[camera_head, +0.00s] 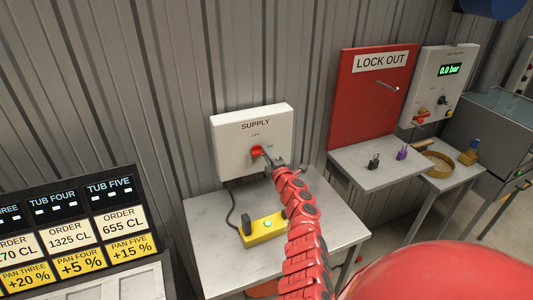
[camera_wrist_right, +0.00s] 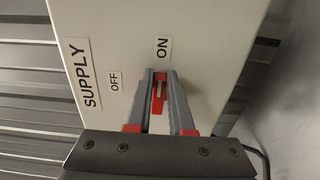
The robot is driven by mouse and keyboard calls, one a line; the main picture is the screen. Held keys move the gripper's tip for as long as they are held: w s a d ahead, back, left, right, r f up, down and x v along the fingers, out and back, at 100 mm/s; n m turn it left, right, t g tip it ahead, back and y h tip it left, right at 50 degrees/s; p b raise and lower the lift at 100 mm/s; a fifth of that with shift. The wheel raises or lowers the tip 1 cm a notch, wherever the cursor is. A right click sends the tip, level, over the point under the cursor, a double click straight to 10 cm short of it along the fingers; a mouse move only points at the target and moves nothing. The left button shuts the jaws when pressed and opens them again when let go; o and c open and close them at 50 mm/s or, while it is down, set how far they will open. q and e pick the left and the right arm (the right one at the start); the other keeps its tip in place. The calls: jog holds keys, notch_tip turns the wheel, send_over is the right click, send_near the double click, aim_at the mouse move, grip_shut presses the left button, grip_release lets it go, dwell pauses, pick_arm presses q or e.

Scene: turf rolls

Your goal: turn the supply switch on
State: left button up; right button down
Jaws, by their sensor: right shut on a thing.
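The supply switch is a red knob (camera_head: 257,150) on the front of a white box (camera_head: 228,130) labelled SUPPLY on the wall. In the right wrist view the knob (camera_wrist_right: 159,92) is a narrow red bar with a pale line, and its long side runs towards the ON label (camera_wrist_right: 162,48). The OFF label (camera_wrist_right: 115,82) is off to its left there. My right gripper (camera_head: 267,153) is at the knob, and the wrist view shows its two grey fingers (camera_wrist_right: 160,80) shut on the knob's sides. My left gripper is not in view.
To the right stand a red LOCK OUT board (camera_head: 360,100) and a gauge panel (camera_head: 438,90) reading 0.0 bar. An order board (camera_head: 85,230) is at lower left.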

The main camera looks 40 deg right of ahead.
jog(key=shift+f, duration=0.1)
dwell(0.3)
jog(key=c, duration=0.8)
grip_release()
jog(key=b+v, duration=0.2)
jog(key=v, duration=1.5)
jog(key=shift+s+a, duration=0.2)
